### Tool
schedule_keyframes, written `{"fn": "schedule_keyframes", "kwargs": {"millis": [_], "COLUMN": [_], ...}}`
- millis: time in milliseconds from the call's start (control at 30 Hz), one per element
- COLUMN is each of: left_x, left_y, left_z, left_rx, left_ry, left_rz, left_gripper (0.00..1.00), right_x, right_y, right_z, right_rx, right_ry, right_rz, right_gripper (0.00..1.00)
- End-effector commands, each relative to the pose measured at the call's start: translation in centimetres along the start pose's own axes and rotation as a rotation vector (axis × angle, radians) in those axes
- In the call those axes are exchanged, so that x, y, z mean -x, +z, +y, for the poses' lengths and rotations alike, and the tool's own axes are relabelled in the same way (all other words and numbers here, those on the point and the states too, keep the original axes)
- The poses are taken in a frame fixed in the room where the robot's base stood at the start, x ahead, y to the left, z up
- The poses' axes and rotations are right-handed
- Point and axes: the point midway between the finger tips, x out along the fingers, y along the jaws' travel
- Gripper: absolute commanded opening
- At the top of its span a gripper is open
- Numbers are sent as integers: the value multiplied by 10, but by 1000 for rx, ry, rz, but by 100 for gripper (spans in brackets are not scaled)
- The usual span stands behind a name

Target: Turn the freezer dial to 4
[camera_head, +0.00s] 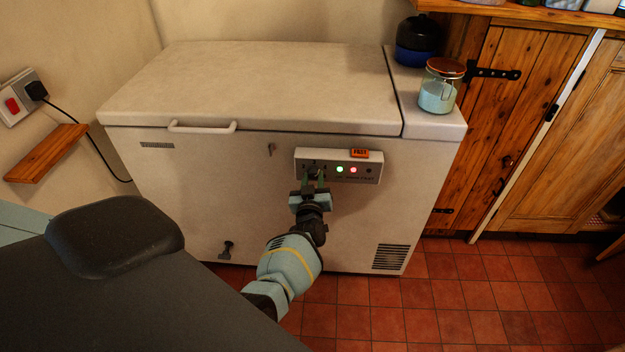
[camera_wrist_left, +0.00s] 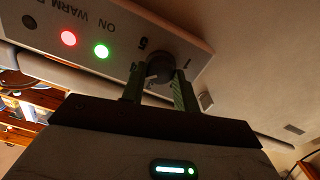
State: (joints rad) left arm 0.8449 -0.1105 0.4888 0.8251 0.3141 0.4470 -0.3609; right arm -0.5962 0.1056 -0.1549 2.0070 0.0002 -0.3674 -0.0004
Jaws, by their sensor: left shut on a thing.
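The white chest freezer (camera_head: 210,170) stands against the wall with its lid closed. Its control panel (camera_head: 366,174) is on the upper front. The dark round dial (camera_head: 314,170) is at the panel's left end. In the left wrist view the dial (camera_wrist_left: 162,66) shows upside down, with a pale pointer mark and printed numerals around it. A 5 and a 1 can be made out; the fingers hide part of the scale, and I cannot tell the setting exactly. My left gripper (camera_head: 314,181) is shut on the dial, one green finger on each side. My right gripper is not in view.
Green and red lamps (camera_head: 346,170) glow beside the dial. A glass jar (camera_head: 440,88) and a dark blue pot (camera_head: 416,42) stand on the freezer's right end. The tiled floor (camera_head: 450,290) in front is clear.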

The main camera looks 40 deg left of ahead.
Motion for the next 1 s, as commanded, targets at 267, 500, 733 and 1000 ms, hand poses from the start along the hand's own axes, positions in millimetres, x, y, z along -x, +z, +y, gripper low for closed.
{"fn": "schedule_keyframes", "kwargs": {"millis": [267,500,733,1000], "left_x": [-2,-2,-2,-2], "left_y": [-4,-4,-4,-4], "left_z": [1,0,0,0], "left_rx": [-152,-211,-224,-222], "left_ry": [-1,-2,-2,-2], "left_rz": [7,7,7,8], "left_gripper": [7,7,7,34], "right_x": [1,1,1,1], "right_y": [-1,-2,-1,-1], "right_z": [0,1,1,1], "right_rx": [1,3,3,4], "right_ry": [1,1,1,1], "right_rz": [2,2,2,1], "right_gripper": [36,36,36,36]}}
